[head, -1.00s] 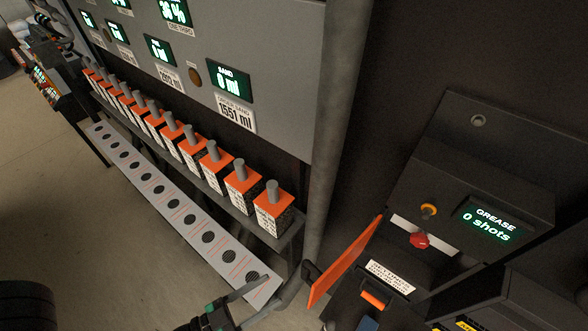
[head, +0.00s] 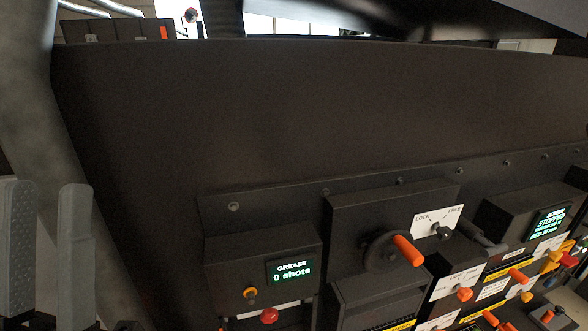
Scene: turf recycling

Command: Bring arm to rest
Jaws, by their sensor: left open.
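My left gripper (head: 47,250) is at the lower left of the head view. Its two grey fingers point up with a gap between them, and nothing is held in the gap. It is in front of a thick grey post (head: 35,110) and left of the grease box; I cannot tell if it touches anything. My right gripper is not in view.
A dark wall panel (head: 300,120) fills the middle. Along its lower edge are a grease box (head: 225,262) reading "0 shots", an orange-handled wheel (head: 383,254), a lock/free switch plate (head: 437,221), a "STOPPED" display (head: 551,222) and several orange levers.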

